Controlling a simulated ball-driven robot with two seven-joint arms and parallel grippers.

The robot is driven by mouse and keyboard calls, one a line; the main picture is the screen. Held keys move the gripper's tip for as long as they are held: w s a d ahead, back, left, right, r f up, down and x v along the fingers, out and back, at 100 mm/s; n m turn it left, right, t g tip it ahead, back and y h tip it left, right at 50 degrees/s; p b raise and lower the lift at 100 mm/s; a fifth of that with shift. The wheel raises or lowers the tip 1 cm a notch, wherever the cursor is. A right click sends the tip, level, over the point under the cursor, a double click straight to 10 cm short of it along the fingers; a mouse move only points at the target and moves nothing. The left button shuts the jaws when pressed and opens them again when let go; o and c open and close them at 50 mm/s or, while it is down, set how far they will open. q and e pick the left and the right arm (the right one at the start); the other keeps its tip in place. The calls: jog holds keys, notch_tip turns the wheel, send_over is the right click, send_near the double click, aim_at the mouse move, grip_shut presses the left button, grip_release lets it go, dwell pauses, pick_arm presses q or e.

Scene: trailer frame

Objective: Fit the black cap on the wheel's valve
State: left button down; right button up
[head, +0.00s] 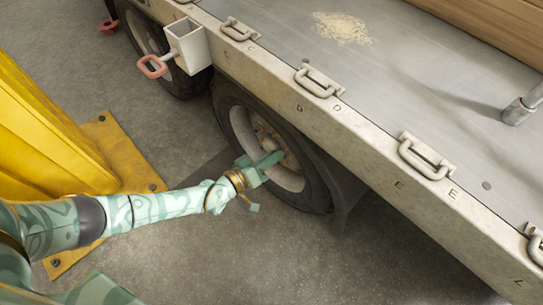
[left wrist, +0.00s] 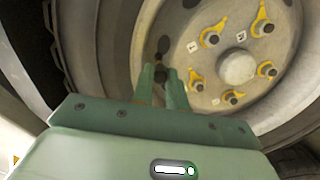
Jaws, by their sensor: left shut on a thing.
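The near wheel (head: 243,127), a black tyre with a pale rim, stands under the trailer's side. Its rim (left wrist: 205,85) with a round hub and yellow-marked nuts fills much of the left wrist view. My left gripper (head: 273,158) reaches the lower part of this rim. In the left wrist view its two green fingers (left wrist: 160,71) are close together, shut on a small dark thing (left wrist: 160,75), which looks like the black cap. The cap is mostly hidden by the fingers. I cannot make out the valve or whether the cap touches it. My right gripper is out of view.
The trailer deck (head: 420,95) with tie-down handles (head: 318,82) along its edge overhangs the wheel. A second wheel (head: 147,35) and a bracket with a red handle (head: 153,67) are further back. A yellow structure (head: 45,130) stands left. The grey floor (head: 270,250) in front is clear.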

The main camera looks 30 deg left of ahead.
pick_arm(q)
jog(key=shift+w, duration=0.15)
jog(key=shift+x, duration=1.35)
jog(key=shift+r, duration=0.1)
jog(key=c, duration=1.3)
grip_release()
jog(key=shift+o, duration=1.1)
jog(key=shift+d+r, duration=0.1)
jog(key=shift+d, duration=0.05)
jog(key=shift+c, duration=0.5)
